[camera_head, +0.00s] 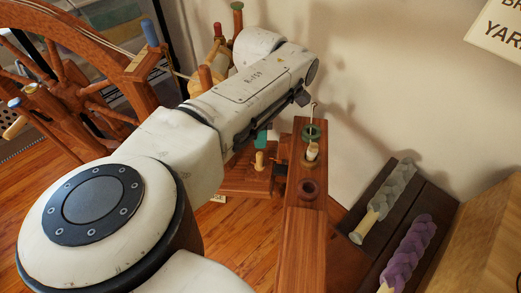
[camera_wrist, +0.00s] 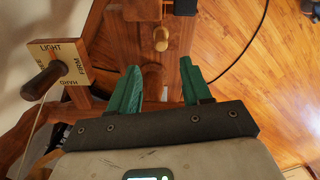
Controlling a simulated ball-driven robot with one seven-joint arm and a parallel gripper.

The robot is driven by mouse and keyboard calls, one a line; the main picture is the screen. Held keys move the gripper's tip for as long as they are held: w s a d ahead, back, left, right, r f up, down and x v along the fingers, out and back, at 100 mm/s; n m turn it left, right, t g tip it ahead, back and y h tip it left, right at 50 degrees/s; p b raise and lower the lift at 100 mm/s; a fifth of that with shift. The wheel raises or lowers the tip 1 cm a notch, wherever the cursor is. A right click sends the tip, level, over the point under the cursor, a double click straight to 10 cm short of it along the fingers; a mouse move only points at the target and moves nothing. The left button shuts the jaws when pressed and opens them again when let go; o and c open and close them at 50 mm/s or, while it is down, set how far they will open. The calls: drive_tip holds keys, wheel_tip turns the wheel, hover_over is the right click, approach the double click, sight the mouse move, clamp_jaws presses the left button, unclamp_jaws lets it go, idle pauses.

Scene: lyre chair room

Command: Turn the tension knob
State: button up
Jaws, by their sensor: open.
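The tension knob (camera_wrist: 42,82) is a dark brown rounded handle at the left of the wrist view. It stands out from a pale square plate (camera_wrist: 76,57) marked LIGHT, FIRM and, upside down, HARD. My gripper (camera_wrist: 160,84) has two green fingers, spread apart with nothing between them. It is to the right of the knob in that view and does not touch it. In the head view my arm covers most of the gripper; a teal bit (camera_head: 262,137) shows below the arm. I cannot make out the knob there.
A wooden peg (camera_wrist: 161,39) stands on the wooden frame beyond the fingers. A spinning wheel (camera_head: 90,60) is at the left of the head view. A wooden post with holders (camera_head: 305,235) is right of my arm. Grey yarn (camera_head: 385,200) and purple yarn (camera_head: 408,250) lie on a dark rack.

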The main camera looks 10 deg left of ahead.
sight(260, 154)
wheel_tip(260, 154, down, 9)
drive_tip(key=b, duration=0.6)
drive_tip(key=shift+s, duration=0.1)
drive_tip(key=shift+c, duration=0.3)
clamp_jaws()
